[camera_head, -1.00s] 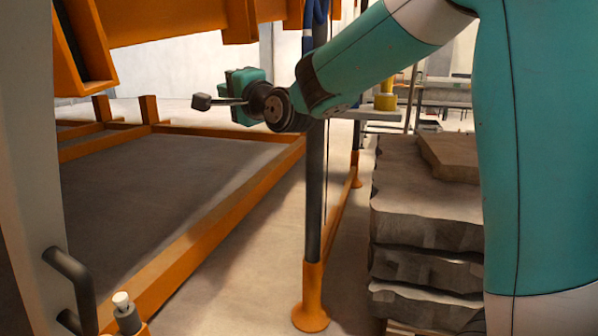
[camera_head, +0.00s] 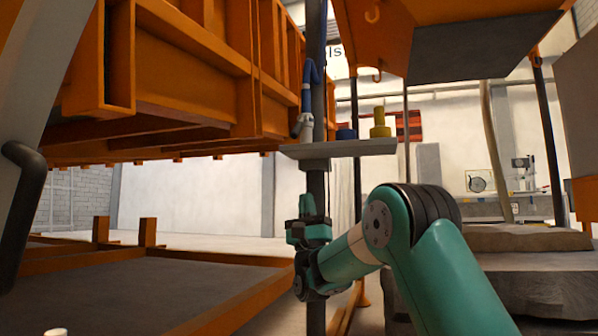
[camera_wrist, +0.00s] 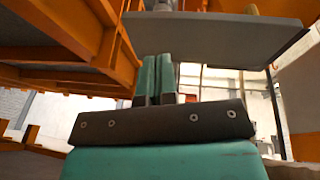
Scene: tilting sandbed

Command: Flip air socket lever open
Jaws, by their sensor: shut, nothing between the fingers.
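A blue hose (camera_head: 310,78) runs down beside a dark upright post and ends at a pale grey fitting (camera_head: 303,127), which looks like the air socket. It sits just above the left end of a small grey shelf. Its lever is too small to make out. My gripper (camera_head: 307,200) points up below the shelf, in front of the post and apart from the fitting. In the wrist view its two teal fingers (camera_wrist: 155,75) stand close together, shut and empty, under the shelf's underside (camera_wrist: 215,38). The fitting is not clearly visible there.
The grey shelf (camera_head: 340,149) holds a yellow piece (camera_head: 380,124) and a blue piece (camera_head: 346,134). The orange sandbed frame (camera_head: 190,60) overhangs at left. Stone slabs (camera_head: 530,270) are stacked at right. An orange hood hangs at upper right.

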